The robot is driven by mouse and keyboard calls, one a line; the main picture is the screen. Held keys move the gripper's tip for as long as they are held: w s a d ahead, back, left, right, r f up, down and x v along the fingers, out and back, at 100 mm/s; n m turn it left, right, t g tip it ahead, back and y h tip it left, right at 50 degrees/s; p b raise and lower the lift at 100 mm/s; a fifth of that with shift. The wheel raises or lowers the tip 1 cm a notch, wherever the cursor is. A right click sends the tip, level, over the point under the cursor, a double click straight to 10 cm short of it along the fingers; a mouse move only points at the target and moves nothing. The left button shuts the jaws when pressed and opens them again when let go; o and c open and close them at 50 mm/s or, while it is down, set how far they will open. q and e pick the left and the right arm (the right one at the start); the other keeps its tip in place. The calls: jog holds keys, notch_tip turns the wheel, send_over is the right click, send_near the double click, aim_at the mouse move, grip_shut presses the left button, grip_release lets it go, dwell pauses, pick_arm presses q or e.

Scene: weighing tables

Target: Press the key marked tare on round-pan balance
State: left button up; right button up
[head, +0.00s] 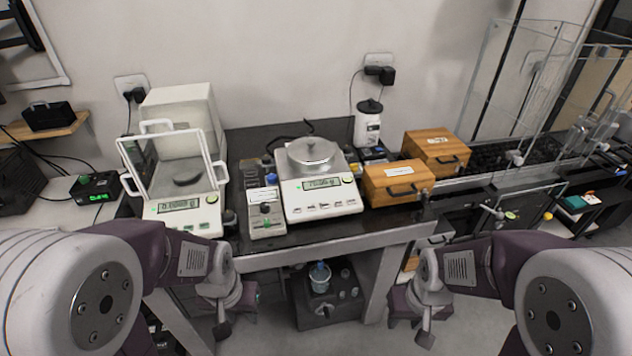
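The round-pan balance (320,195) stands on the dark table in the middle of the head view. My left gripper (222,318) hangs in front of the table, below and left of the balance. My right gripper (426,322) hangs in front of the table, below and right. Neither touches the balance. Their finger openings do not show clearly.
A balance with a glass draft shield (178,170) stands to the left. Two wooden boxes (398,184) (437,148) stand to the right. A dark unit (326,305) sits below the table.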

pick_arm(q)
grip_shut()
dwell(1.6)
